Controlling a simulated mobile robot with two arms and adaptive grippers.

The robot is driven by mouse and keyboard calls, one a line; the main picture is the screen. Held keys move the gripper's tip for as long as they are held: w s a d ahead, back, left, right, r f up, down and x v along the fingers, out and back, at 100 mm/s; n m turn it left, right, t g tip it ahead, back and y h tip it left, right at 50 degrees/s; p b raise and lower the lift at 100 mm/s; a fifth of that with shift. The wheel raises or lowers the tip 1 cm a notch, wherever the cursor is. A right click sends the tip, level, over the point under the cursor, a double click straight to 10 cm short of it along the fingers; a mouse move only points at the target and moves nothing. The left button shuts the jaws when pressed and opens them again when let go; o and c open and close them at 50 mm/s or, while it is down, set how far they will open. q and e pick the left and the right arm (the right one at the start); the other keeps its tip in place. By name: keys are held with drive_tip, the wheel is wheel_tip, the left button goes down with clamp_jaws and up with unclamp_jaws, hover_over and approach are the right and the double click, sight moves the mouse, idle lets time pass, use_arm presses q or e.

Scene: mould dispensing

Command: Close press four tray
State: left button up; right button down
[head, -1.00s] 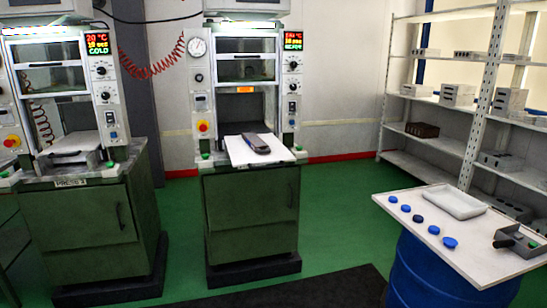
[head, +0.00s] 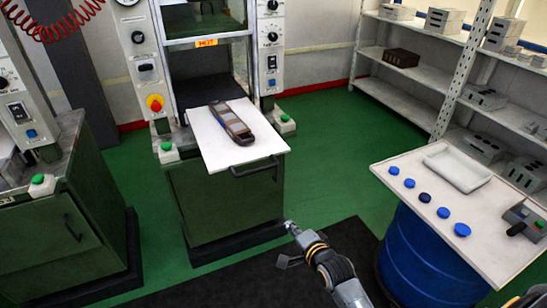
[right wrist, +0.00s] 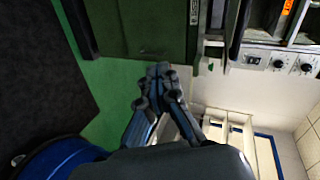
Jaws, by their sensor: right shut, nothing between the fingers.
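The press (head: 205,85) in the middle of the head view stands right of the one labelled press 3 in the earlier frame. Its white tray (head: 200,140) sticks out toward me, with a long grey and brown mould (head: 231,121) lying on it. A dark bar handle (head: 256,169) shows just below the tray's front edge. My right gripper (head: 290,228) is low, in front of the green cabinet (head: 235,205), below the tray and apart from it. In the right wrist view its fingers (right wrist: 160,71) are shut and empty. My left gripper is not in view.
A white side table (head: 400,170) on a blue drum (head: 410,255) stands at the right, with blue discs, a shallow tray and a grey block. Shelves (head: 420,105) stand behind. Press 3's cabinet (head: 65,200) is at the left. Green floor lies between.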

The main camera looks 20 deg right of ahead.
wheel_tip(320, 180, up, 10)
drive_tip(key=w+m+t+p, duration=0.1)
drive_tip(key=w+m+t, duration=0.1)
drive_tip(key=p, duration=0.4)
approach(268, 167)
drive_tip(key=x, duration=0.5)
drive_tip(key=shift+w, duration=0.2)
drive_tip(key=shift+w+f, duration=0.2)
drive_tip(key=shift+w, duration=0.3)
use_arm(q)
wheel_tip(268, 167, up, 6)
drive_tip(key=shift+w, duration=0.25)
use_arm(e)
drive_tip(key=shift+w, duration=0.1)
